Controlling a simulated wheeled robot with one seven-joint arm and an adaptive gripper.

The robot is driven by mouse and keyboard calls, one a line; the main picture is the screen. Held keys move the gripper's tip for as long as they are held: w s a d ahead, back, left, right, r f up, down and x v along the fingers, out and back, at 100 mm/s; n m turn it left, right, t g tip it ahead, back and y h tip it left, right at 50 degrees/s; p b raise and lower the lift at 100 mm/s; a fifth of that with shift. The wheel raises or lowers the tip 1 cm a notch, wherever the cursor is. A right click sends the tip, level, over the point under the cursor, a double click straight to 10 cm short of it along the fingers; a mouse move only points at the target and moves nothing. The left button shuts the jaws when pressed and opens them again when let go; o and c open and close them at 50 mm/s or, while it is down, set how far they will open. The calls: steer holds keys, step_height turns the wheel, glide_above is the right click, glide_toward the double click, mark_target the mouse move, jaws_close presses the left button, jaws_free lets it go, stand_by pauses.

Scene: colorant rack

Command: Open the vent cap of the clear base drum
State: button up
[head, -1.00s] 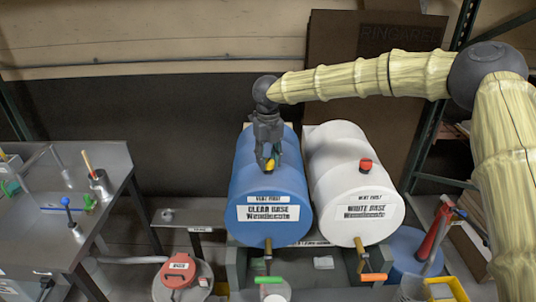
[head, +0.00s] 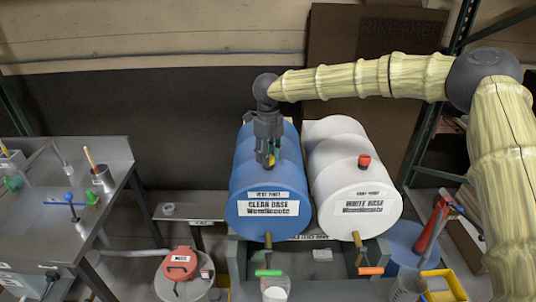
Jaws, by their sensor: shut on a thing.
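The clear base drum (head: 247,180) is blue and lies on its side, with a "VENT FIRST" label and a "CLEAR BASE" label on its front end. Its small yellow vent cap (head: 270,161) sits on top near the front and is partly hidden by my fingers. My gripper (head: 269,160) points down from above the drum and is shut on the cap. I cannot tell whether the cap is turned or loosened.
The white base drum (head: 354,180) lies just to the right, with a red cap (head: 364,160) on top. Below the drums are a green-handled tap (head: 268,272) and an orange-handled tap (head: 371,270). A metal bench (head: 118,155) stands at left.

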steer(key=o, duration=1.1)
steer(key=shift+c, duration=0.2)
step_height(320, 180, up, 12)
